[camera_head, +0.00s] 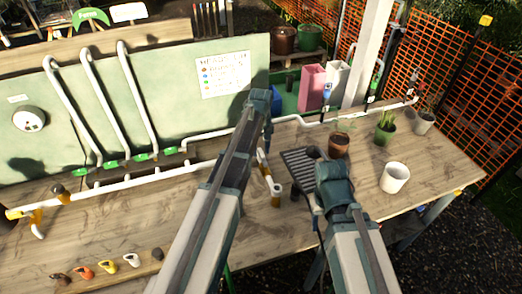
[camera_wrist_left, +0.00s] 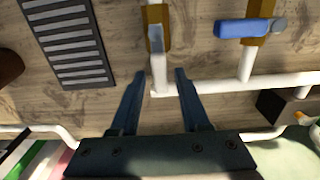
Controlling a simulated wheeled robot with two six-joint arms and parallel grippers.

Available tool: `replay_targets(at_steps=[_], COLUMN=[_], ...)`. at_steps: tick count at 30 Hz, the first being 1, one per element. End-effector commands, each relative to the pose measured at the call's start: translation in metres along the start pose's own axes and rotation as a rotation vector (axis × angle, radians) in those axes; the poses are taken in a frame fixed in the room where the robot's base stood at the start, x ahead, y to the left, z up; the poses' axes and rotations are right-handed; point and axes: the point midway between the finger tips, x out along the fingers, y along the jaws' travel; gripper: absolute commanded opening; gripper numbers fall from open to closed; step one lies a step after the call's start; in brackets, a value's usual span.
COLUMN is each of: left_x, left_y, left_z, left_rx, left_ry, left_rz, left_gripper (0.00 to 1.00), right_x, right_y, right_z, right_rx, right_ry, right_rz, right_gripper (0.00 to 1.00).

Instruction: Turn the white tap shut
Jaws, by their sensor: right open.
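The white tap (camera_wrist_left: 155,38) has a brass-coloured body and a pale lever lying along its short pipe, in the left wrist view. In the head view, a yellow-and-white fitting (camera_head: 264,163) shows just right of my left arm, partly hidden. My left gripper (camera_wrist_left: 155,78) is open, its two fingers apart on either side of the white pipe's end, just short of the tap body. Its hand (camera_head: 258,102) is over the table in the head view; its fingertips are hidden there. My right gripper (camera_head: 330,172) is open near the dark grate; its fingers are hard to make out.
A blue-handled tap (camera_wrist_left: 245,28) stands beside the white one, its handle across its pipe. A white pipe (camera_wrist_left: 240,85) joins them. A dark slatted grate (camera_head: 297,168), a brown pot (camera_head: 339,146) and a white pot (camera_head: 394,178) are on the right. A green panel (camera_head: 60,105) stands behind.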

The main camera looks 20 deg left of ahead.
Motion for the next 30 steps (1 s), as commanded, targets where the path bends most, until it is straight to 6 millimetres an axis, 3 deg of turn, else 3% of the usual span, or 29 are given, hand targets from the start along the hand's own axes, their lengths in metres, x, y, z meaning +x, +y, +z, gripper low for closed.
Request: replay_targets(at_steps=[1,7,30], left_x=[0.0000,0.0000,0.0001], left_y=[0.0000,0.0000,0.0000], left_z=[0.0000,0.0000,0.0000], left_rx=[0.000,0.000,0.000], left_ry=[0.000,0.000,0.000], left_rz=[0.000,0.000,0.000], left_gripper=[0.34,0.00,0.00], right_x=[0.0000,0.0000,0.0001], right_y=[0.0000,0.0000,0.0000], right_z=[0.0000,0.0000,0.0000], right_rx=[0.000,0.000,0.000], right_ry=[0.000,0.000,0.000], right_rz=[0.000,0.000,0.000], right_gripper=[0.50,0.50,0.50])
